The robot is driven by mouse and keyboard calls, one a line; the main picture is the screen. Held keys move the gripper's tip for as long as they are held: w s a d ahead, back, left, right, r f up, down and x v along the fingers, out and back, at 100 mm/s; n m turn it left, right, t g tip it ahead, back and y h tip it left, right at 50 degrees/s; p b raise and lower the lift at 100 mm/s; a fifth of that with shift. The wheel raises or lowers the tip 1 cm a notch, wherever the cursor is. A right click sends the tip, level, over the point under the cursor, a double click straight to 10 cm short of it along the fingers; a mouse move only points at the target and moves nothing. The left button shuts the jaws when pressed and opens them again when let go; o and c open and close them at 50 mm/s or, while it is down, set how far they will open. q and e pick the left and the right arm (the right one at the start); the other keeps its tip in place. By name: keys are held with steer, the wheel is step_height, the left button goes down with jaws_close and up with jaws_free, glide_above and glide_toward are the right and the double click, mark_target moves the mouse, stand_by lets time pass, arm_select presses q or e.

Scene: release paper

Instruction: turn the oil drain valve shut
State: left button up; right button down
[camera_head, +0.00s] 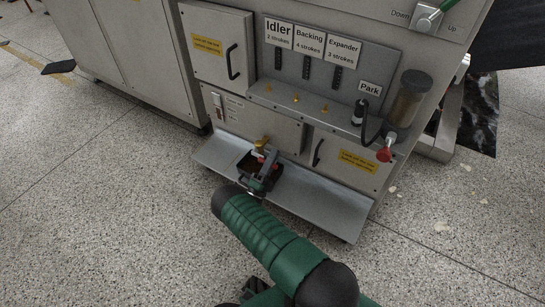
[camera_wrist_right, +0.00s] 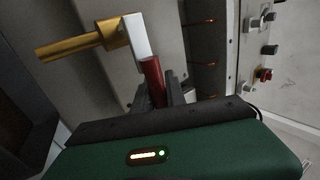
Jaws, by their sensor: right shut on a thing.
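The oil drain valve has a brass body (camera_head: 262,143) low on the grey machine's front, above a dark open pan. In the right wrist view its brass spout (camera_wrist_right: 72,45) points left. A white lever (camera_wrist_right: 136,38) with a red grip (camera_wrist_right: 153,80) runs down from it toward my fingers. My right gripper (camera_head: 262,176) is at the valve, over the pan. In the right wrist view its dark fingers (camera_wrist_right: 158,95) are shut on the red grip, one on each side. My own arm and gripper partly hide the valve's lower part in the head view. My left gripper is not seen.
A metal ledge (camera_head: 325,208) juts out under the machine. A cabinet door with a black handle (camera_head: 318,152) is right of the valve. A red knob (camera_head: 384,155) hangs at the right corner below a clear cylinder (camera_head: 408,99). The speckled floor (camera_head: 120,200) in front is clear.

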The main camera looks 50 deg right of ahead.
steer(key=shift+f, duration=0.15)
steer(key=c, duration=1.4)
jaws_free()
steer(key=shift+d, duration=0.1)
steer(key=shift+o, duration=0.2)
steer(key=b+v, duration=0.5)
steer(key=v, duration=1.2)
steer(key=shift+w, duration=0.1)
